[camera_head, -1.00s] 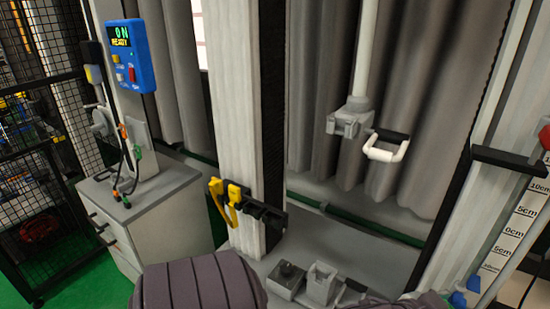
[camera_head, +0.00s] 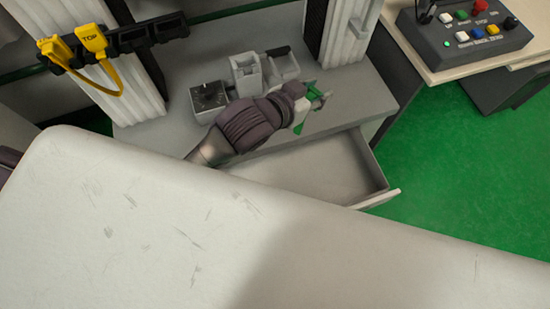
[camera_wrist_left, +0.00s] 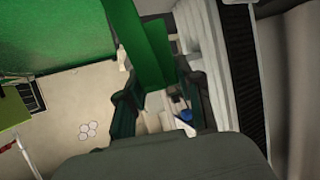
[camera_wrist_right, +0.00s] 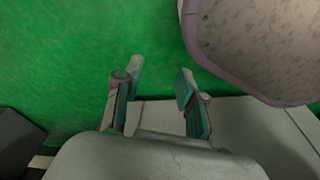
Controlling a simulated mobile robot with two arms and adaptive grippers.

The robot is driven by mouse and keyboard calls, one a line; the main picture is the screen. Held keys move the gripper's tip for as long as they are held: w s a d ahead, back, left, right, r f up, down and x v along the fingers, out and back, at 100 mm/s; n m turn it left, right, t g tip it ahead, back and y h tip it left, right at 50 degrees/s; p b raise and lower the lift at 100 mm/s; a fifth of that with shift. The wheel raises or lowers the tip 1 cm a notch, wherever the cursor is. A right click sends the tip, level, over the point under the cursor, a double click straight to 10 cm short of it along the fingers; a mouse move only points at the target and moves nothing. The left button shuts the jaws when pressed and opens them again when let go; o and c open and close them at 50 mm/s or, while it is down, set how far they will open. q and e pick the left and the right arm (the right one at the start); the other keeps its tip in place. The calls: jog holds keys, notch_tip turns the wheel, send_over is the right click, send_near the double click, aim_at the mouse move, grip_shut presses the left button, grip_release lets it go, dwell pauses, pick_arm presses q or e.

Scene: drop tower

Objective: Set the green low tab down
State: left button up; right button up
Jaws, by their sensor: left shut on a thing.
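The green low tab (camera_wrist_left: 150,50) shows in the left wrist view as a flat green strip. It lies between the dark fingers of my left gripper (camera_wrist_left: 160,100), which is shut on it. In the head view my left gripper (camera_head: 315,95) is above the grey tower base, near its front right part, over the open drawer's back edge. The tab is small and partly hidden by the gripper there, and I cannot tell whether it touches the base. My right gripper (camera_wrist_right: 158,95) is open and empty in the right wrist view, with green floor beyond it.
An open, empty-looking drawer (camera_head: 300,172) juts out below the base. A grey holder (camera_head: 246,74) and a dark-topped block (camera_head: 209,97) stand behind my left arm. A yellow tagged clip (camera_head: 92,38) hangs on a rack. A control box (camera_head: 475,25) sits on the right table.

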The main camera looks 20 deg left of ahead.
pick_arm(q)
jog(key=s+d+f+m+g+h+b, duration=0.2)
jog(key=s+d+f+m+h+b, duration=0.15)
jog(key=d+f+b, duration=0.8)
pick_arm(e)
jog(key=w+a+r+p, duration=0.1)
jog(key=w+r, duration=0.1)
jog(key=w, duration=0.5)
pick_arm(q)
jog(key=m+g+h+b, duration=0.1)
jog(key=m+g+b, duration=0.1)
send_over(306, 181)
jog(key=s+d, duration=0.1)
jog(key=s, duration=0.1)
notch_tip(306, 181, down, 13)
jog(key=shift+w+f, duration=0.1)
jog(key=shift+w, duration=0.05)
jog(key=shift+s+a+f, duration=0.2)
jog(key=shift+a+f, duration=0.05)
jog(key=shift+a, duration=0.25)
notch_tip(306, 181, down, 4)
jog(key=shift+r+b, duration=0.1)
jog(key=shift+b, duration=0.75)
pick_arm(e)
notch_tip(306, 181, up, 15)
jog(key=t, duration=0.1)
jog(key=shift+f+t, duration=0.2)
jog(key=shift+t, duration=0.2)
pick_arm(q)
jog(key=o, duration=0.9)
